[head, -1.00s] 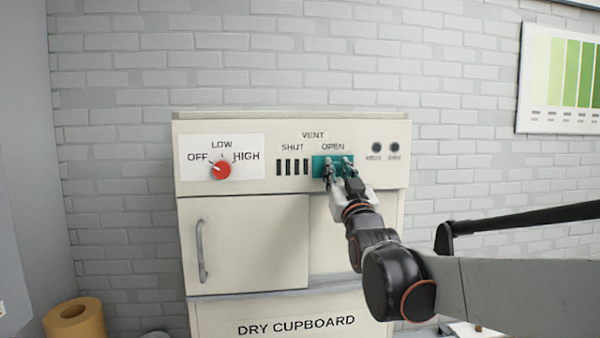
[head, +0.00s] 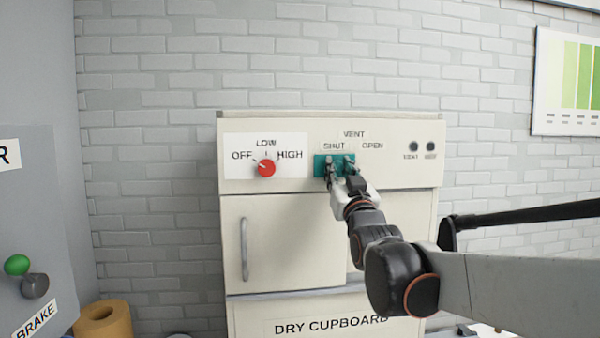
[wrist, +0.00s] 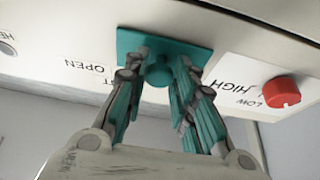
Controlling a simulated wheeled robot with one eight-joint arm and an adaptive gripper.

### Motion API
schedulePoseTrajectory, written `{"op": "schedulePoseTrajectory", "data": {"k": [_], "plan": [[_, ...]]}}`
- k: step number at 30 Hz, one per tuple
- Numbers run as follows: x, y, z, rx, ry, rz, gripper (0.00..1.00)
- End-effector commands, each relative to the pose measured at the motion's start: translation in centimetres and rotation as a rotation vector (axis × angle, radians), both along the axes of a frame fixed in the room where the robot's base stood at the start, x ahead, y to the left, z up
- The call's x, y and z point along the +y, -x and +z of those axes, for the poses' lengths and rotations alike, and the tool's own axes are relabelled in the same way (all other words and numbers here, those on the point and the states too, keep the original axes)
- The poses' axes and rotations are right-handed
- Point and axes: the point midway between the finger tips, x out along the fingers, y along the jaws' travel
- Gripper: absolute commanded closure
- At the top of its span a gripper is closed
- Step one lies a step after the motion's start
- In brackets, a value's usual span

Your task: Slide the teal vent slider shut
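The teal vent slider (head: 319,170) is a flat plate on the cream front panel of the dry cupboard. It sits under the word SHUT (head: 334,146), and the dark slots there are covered. The panel under the word OPEN (head: 372,146) is bare. In the wrist view the slider (wrist: 196,52) has a round teal knob (wrist: 158,73) at its middle. My gripper (head: 339,167) is at the slider. In the wrist view my gripper's two fingers (wrist: 161,68) stand apart, one on either side of the knob. Whether a finger touches the knob is hard to tell.
A red knob (head: 266,168) marked OFF, LOW and HIGH is left of the slider. Cupboard doors with a handle (head: 244,249) lie below. A grey panel with a green button (head: 17,265) stands at the far left.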

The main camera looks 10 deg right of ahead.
Motion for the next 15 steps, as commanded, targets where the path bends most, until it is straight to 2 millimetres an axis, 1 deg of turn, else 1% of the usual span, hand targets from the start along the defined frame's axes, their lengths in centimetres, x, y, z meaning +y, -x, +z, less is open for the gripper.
{"op": "schedulePoseTrajectory", "data": {"k": [1,2,11,15], "plan": [[0.13,-0.01,0.06,-0.001,0.001,0.002,0.61],[0.13,-0.01,0.06,-0.001,0.001,0.002,0.56],[0.02,0.01,0.01,0.0,0.0,0.0,0.56],[0.01,0.66,-0.25,0.0,0.0,0.0,0.56]]}}
